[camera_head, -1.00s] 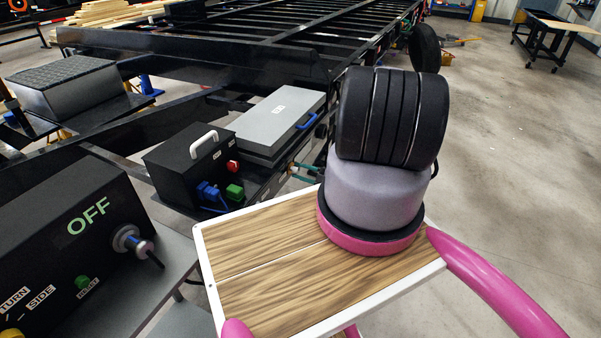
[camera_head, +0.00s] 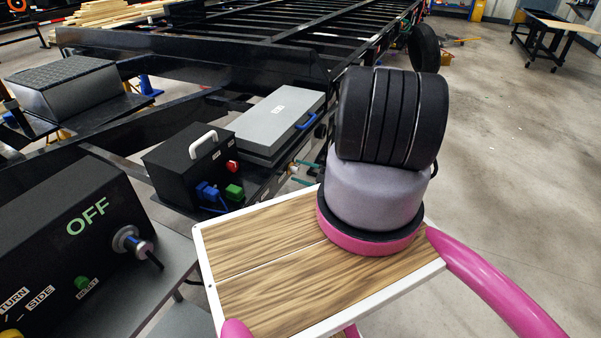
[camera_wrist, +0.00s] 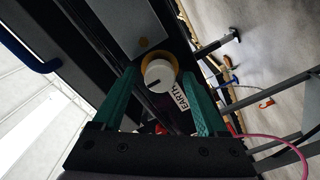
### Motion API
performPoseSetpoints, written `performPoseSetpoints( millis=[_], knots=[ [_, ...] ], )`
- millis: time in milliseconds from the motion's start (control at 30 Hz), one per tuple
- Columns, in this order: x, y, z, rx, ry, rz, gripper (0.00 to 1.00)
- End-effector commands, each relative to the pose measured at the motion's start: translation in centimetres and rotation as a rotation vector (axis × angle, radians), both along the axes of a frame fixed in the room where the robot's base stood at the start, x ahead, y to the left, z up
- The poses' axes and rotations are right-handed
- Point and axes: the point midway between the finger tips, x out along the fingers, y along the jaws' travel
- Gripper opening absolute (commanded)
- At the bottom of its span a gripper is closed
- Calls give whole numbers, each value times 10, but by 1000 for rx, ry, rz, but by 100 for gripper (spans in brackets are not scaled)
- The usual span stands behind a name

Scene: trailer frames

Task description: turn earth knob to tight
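The earth knob (camera_wrist: 158,76) shows in the wrist view as a round white knob with a dark pointer line, set in a yellow ring (camera_wrist: 146,61). A white label reading EARTH (camera_wrist: 182,100) is beside it. My gripper (camera_wrist: 160,73) has two green fingers, one on each side of the knob, with gaps visible between them and the knob. It is open and holds nothing. In the head view, the knob is hidden; only bits of the teal fingers show beside the trailer edge, left of my arm.
A grey case (camera_head: 278,118) and a black box (camera_head: 189,160) with a white handle sit by the trailer frame (camera_head: 200,55). A black panel marked OFF (camera_head: 75,250) stands at left. In the wrist view, a pink cable (camera_wrist: 275,139) runs at right.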

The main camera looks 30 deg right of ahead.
Motion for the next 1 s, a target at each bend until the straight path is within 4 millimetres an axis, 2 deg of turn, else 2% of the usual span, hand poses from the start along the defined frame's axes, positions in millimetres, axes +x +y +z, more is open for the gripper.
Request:
performPoseSetpoints(
  millis=[233,700,1000],
  knots=[
    [-6,-5,0,0,0,0,75],
    [-73,-58,0,0,0,-2,75],
    [-86,-67,0,0,-1,-1,75]
  ],
)
